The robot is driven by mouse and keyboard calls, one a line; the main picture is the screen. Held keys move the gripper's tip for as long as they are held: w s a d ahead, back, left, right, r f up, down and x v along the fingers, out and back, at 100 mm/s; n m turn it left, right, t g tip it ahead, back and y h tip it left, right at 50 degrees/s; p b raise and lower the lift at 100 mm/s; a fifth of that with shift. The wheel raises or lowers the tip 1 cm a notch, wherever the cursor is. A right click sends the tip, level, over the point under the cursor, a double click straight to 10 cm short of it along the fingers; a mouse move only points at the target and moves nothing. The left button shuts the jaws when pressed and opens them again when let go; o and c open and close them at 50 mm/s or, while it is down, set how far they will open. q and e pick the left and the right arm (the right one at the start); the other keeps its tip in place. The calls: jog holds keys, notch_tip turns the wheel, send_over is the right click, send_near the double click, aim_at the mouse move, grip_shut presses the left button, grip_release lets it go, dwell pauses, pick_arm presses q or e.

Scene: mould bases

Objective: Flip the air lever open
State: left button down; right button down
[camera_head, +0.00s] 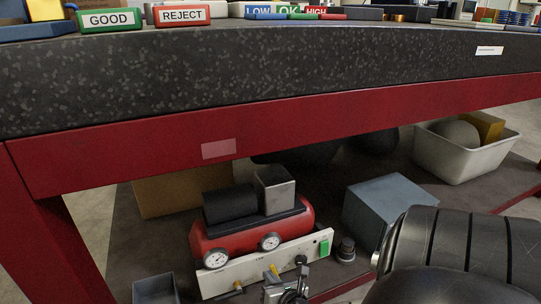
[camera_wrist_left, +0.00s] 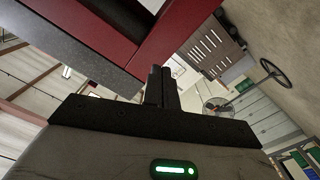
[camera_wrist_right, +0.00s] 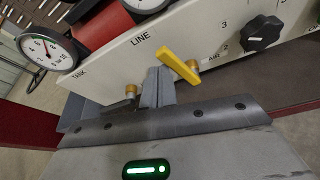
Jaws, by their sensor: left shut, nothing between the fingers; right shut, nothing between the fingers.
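The air lever (camera_wrist_right: 178,65) is a yellow bar on a brass fitting in the right wrist view, beside the "AIR" label on a pale panel (camera_wrist_right: 110,62). It lies slanted, from upper left to lower right. In the head view the lever (camera_head: 274,271) is small, low on the panel (camera_head: 230,271). My right gripper (camera_wrist_right: 158,76) is shut and empty, its tips just left of and below the lever; I cannot tell whether they touch it. It also shows at the head view's bottom (camera_head: 289,284). My left gripper (camera_wrist_left: 160,72) is shut and empty near a red table frame, outside the head view.
A red compressor tank (camera_head: 250,228) with gauges sits behind the panel, under the red-framed table (camera_head: 300,123). A black knob (camera_wrist_right: 262,33) is right of the lever. A blue-grey box (camera_head: 378,207) and a white bin (camera_head: 465,160) stand to the right.

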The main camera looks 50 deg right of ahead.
pick_arm(q)
jog(key=shift+d+r+p, duration=0.1)
jog(key=shift+r+p, duration=0.25)
jog(key=shift+r, duration=0.15)
pick_arm(e)
jog(key=shift+r, duration=0.55)
pick_arm(q)
jog(key=shift+f, duration=0.1)
